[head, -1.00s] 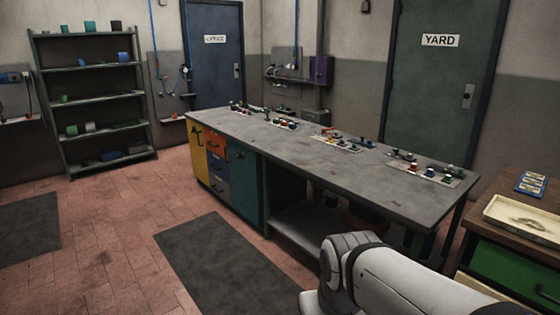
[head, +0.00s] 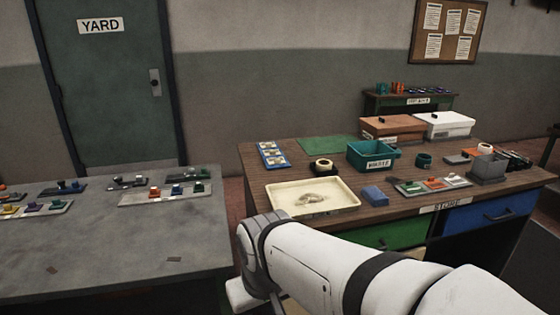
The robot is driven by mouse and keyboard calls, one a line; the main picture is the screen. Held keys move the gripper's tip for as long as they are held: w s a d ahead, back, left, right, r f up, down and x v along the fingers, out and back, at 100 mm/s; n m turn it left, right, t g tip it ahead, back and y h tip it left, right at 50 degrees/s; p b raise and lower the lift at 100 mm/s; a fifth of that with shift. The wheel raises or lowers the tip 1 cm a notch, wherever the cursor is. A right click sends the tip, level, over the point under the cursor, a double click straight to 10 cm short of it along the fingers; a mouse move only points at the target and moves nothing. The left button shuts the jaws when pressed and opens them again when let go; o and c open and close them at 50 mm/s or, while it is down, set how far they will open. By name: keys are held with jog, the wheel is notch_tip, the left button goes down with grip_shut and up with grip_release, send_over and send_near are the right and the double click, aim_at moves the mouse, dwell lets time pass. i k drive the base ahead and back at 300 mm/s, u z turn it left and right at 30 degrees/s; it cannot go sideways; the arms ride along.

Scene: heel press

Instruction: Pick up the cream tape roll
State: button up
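A small cream ring-shaped roll (head: 322,163) lies on the wooden-topped bench (head: 405,205), behind the cream tray (head: 348,193) and left of the teal bin. It looks like a tape roll with a dark centre. A second pale, roll-like thing (head: 484,148) shows at the right, by a grey open box; it is too small to tell for certain what it is. My white arm reaches across the lower part of the view, in front of the bench. My gripper is not in view.
The bench also holds a teal bin (head: 373,157), a blue block (head: 375,196), a blue card (head: 272,155), a grey box (head: 489,168) and lidded boxes (head: 393,126). A grey table (head: 120,245) stands at the left, with a gap between.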

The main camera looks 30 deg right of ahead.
aim_at(324, 166)
jog(key=z, duration=0.6)
jog(key=i, duration=1.1)
jog(key=z, duration=0.45)
jog(key=k, duration=0.9)
jog(key=z, duration=0.2)
jog(key=i, duration=0.9)
jog(key=u, duration=0.05)
